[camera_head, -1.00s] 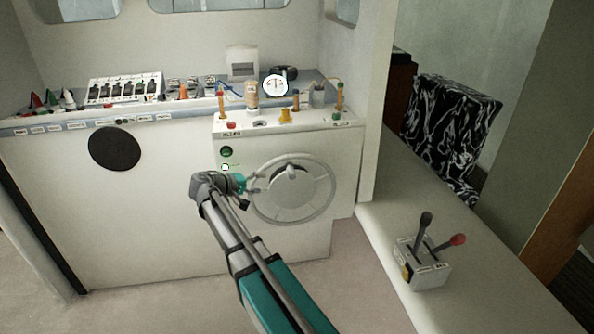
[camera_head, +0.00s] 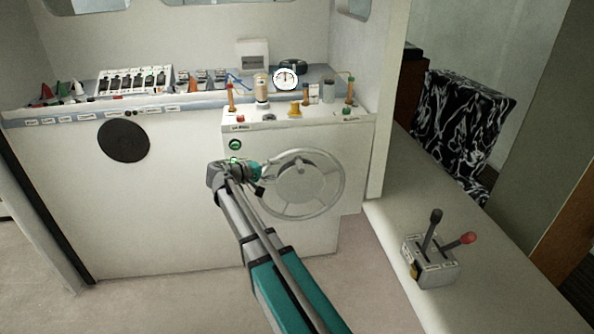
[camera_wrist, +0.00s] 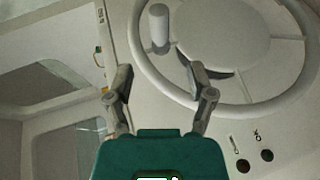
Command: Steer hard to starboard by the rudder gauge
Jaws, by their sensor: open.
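The grey steering wheel (camera_head: 338,190) is mounted on the front of the white console. The round white rudder gauge (camera_head: 285,78) stands on top; its needle looks near upright, but its marks are too small to read. My gripper (camera_head: 265,171) is at the left side of the wheel. In the wrist view my gripper (camera_wrist: 158,80) is open, with the wheel rim (camera_wrist: 158,78) showing between its fingertips; I cannot tell whether they touch it. The wheel's pale knob (camera_wrist: 158,28) stands up just beyond the fingertips.
The console top (camera_head: 215,119) carries small levers and a switch panel (camera_head: 135,80). A throttle box (camera_head: 432,268) stands on the right-hand ledge. Carpeted floor is clear at lower left.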

